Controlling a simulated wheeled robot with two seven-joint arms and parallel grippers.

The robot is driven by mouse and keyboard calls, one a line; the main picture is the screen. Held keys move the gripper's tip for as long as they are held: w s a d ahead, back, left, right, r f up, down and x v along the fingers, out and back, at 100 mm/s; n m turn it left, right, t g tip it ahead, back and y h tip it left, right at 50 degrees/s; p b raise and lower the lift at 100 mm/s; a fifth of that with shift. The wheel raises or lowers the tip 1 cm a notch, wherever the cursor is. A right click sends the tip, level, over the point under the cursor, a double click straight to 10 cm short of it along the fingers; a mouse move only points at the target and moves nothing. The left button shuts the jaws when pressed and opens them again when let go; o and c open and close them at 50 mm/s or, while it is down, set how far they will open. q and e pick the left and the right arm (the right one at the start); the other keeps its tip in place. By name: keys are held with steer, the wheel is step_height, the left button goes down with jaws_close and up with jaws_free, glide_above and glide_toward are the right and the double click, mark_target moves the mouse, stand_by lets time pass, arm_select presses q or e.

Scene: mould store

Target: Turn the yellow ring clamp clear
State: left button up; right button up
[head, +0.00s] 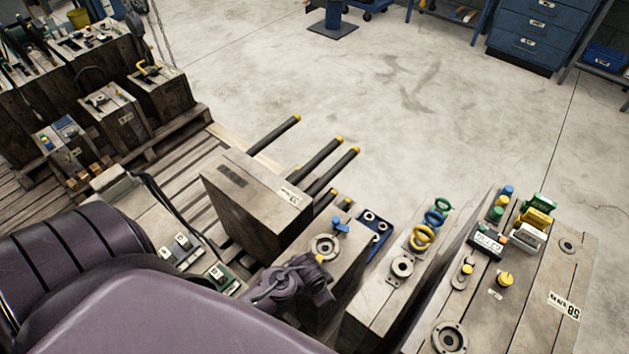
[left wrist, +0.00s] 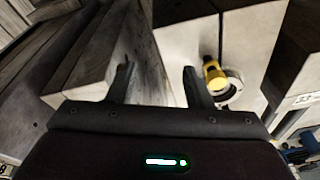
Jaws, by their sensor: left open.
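The yellow ring clamp sits beside a round metal locating ring (head: 325,246) on top of a grey mould block. In the head view only a small bit of yellow (head: 320,258) shows past my left gripper (head: 308,278). In the left wrist view the yellow clamp (left wrist: 214,75) lies just beyond the right-hand finger, at the edge of the ring (left wrist: 230,92). My left gripper (left wrist: 158,88) is open, with nothing between its fingers. I cannot tell whether the right-hand finger touches the clamp. My right gripper is not in view.
A blue clamp (head: 341,227) stands at the ring's far side. A mould with yellow, blue and green lifting rings (head: 421,238) is to the right, then a larger mould (head: 540,290) carrying coloured parts. A block (head: 250,195) with dark rods stands left. Open floor (head: 400,100) lies beyond.

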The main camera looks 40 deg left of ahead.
arm_select(q)
steer(key=w+a+r+m+p, duration=0.1)
steer(key=w+a+m, duration=0.1)
steer(key=m, duration=0.3)
steer(key=w+a+r+m+g+p, duration=0.1)
steer(key=w+a+r+m, duration=0.1)
steer(key=m, duration=0.3)
steer(key=w+a+r+m+g+p, duration=0.1)
steer(key=w+a+r+m+p, duration=0.1)
steer(key=m, duration=0.3)
steer(key=shift+w+r+m, duration=0.2)
steer(key=shift+w+m, duration=0.05)
steer(key=shift+m, duration=0.05)
steer(key=shift+a+m, duration=0.15)
steer(key=shift+m, duration=0.15)
step_height(320, 180, down, 7)
steer(key=shift+w+b, duration=0.1)
steer(key=shift+b, duration=0.85)
steer(key=shift+f, duration=0.3)
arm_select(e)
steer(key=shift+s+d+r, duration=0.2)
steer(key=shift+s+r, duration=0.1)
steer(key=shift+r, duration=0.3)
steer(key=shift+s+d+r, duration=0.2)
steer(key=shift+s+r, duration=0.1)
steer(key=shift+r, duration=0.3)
arm_select(q)
steer(key=shift+c, duration=0.5)
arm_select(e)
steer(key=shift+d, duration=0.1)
